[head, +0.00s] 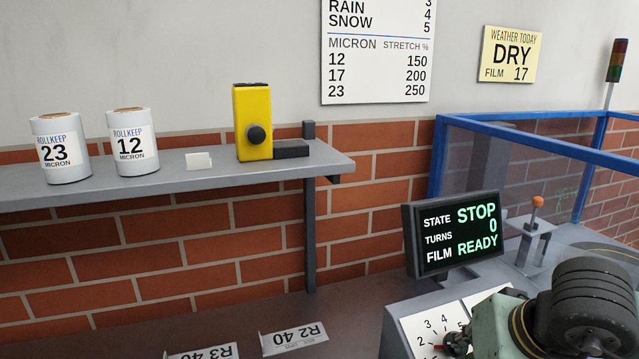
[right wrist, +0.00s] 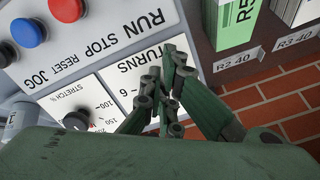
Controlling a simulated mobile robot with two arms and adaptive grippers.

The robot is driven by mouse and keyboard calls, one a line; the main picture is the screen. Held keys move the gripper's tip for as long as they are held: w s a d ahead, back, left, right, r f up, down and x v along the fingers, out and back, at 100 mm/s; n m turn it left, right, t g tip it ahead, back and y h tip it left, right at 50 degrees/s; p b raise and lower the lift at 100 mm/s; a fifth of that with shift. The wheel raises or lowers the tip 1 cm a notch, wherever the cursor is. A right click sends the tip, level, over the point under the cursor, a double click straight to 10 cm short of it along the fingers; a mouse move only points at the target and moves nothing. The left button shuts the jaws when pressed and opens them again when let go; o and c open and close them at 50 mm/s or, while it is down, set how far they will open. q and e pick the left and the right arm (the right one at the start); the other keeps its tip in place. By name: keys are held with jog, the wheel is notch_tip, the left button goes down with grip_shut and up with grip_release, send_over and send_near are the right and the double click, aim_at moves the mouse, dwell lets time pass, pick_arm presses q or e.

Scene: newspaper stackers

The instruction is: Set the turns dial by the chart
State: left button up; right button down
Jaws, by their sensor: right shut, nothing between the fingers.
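The wall chart (head: 378,70) shows RAIN beside 4 and SNOW beside 5, with a 3 above; its top row label is cut off. The yellow weather card (head: 511,54) reads DRY, FILM 17. The screen (head: 455,234) reads STOP, TURNS 0, FILM READY. The turns dial plate (head: 429,327) shows 2, 3 and 4 in the head view; my right arm covers part of it. In the right wrist view my right gripper (right wrist: 166,92) is shut and empty over the TURNS plate (right wrist: 139,68), hiding its knob. I cannot tell whether it touches. My left gripper is out of view.
The stretch dial knob (right wrist: 76,121) sits close beside the turns plate. Red (right wrist: 67,8) and blue (right wrist: 28,32) buttons are on the same panel. A shelf (head: 225,178) holds two film rolls and a yellow device (head: 252,105). Blue rails (head: 540,138) stand behind.

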jog(key=shift+p+v, duration=1.45)
jog(key=shift+v, duration=1.5)
jog(key=shift+s, duration=0.15)
